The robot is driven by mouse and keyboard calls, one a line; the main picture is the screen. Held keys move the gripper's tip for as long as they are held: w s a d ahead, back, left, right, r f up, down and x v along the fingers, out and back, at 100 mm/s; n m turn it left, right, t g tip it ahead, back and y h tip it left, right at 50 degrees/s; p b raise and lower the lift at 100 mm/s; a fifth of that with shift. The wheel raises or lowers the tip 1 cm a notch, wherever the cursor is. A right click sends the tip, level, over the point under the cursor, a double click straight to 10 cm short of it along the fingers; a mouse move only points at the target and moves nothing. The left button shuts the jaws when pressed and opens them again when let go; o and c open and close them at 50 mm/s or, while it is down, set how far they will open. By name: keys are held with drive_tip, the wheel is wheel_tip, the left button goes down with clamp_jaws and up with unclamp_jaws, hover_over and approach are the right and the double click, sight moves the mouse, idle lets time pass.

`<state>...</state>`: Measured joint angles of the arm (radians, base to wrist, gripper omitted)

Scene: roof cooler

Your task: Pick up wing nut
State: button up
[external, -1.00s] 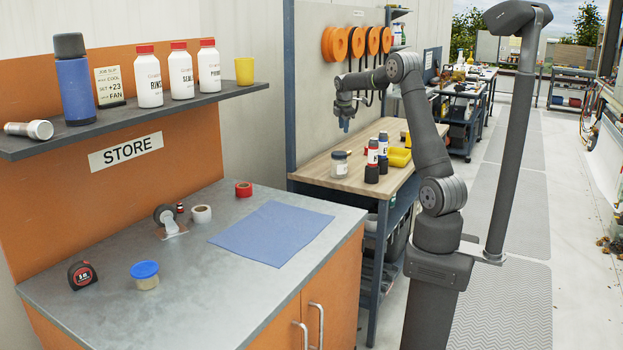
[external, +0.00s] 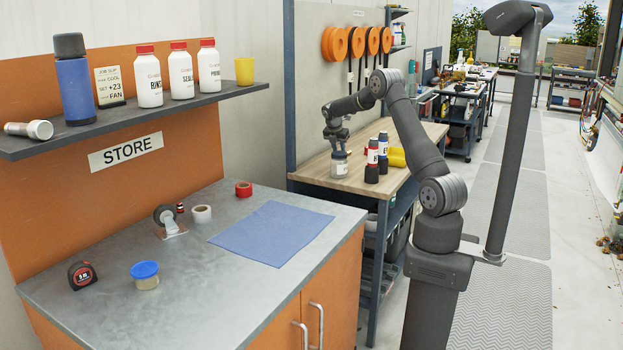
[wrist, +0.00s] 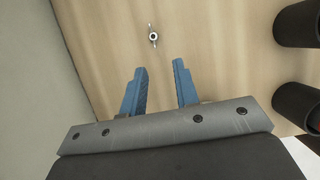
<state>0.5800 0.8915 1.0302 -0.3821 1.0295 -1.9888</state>
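The wing nut (wrist: 153,36) is a small metal piece with a dark centre and two short wings. It lies on the light wooden bench top (wrist: 215,30) in the wrist view, beyond my fingertips. I cannot make it out in the external view. My gripper (wrist: 160,70) has two blue fingers standing apart with bare wood showing between them, so it is open and empty. In the external view my gripper (external: 338,144) hangs low over the wooden bench, just above a small jar in the picture.
The clear jar (external: 339,164) stands near the bench's left edge. Dark bottles with white and red labels (external: 372,160) stand right of it; dark cylinders (wrist: 298,24) show at the wrist view's right. A yellow bin (external: 397,157) sits behind. The grey counter (external: 215,300) is apart.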

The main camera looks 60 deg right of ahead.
drive_tip(key=shift+w+x, duration=0.15)
drive_tip(key=shift+x, duration=1.45)
drive_tip(key=shift+w+x, duration=0.2)
drive_tip(key=shift+x, duration=1.4)
drive_tip(key=shift+d, duration=0.2)
clamp_jaws()
